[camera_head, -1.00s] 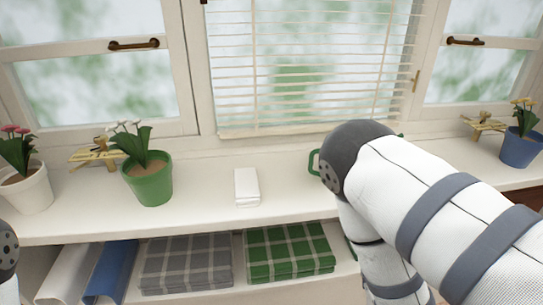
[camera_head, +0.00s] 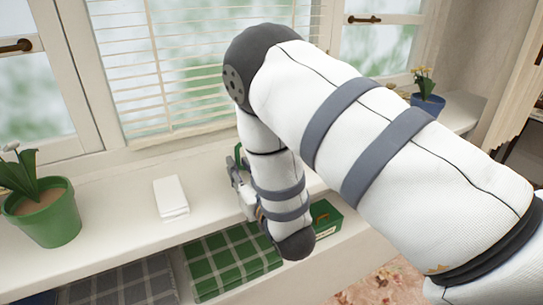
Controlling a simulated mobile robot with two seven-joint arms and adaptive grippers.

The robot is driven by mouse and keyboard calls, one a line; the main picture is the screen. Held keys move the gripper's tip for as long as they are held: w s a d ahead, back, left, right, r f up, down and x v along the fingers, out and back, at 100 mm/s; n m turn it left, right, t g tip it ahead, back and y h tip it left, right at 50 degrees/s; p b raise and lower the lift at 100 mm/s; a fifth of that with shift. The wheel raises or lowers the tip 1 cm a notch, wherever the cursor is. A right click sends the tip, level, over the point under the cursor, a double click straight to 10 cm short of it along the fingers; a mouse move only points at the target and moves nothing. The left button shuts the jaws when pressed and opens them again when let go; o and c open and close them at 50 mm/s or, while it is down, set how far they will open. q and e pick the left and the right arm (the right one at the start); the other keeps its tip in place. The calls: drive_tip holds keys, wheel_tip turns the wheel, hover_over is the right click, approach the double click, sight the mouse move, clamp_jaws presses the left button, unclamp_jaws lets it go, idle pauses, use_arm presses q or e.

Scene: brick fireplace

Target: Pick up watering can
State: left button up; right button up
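A small piece of a green object, probably the watering can (camera_head: 238,152), shows on the windowsill shelf just left of my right forearm. The rest of it is hidden behind my arm. My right gripper (camera_head: 236,183) is seen from the side at the shelf's front, close to the green piece and slightly below it in the picture. My arm hides most of the gripper, so I cannot tell whether its fingers are apart or touch the can. My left gripper is not in view.
A white block (camera_head: 171,197) and a green flowerpot (camera_head: 46,217) stand on the shelf (camera_head: 110,212) to the left. A blue pot (camera_head: 429,103) stands at the right. Below are folded green plaid cloth (camera_head: 230,262), grey plaid cloth (camera_head: 125,285) and a green box (camera_head: 326,217).

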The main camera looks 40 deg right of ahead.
drive_tip(key=shift+x, duration=0.85)
clamp_jaws()
drive_tip(key=shift+r, duration=0.1)
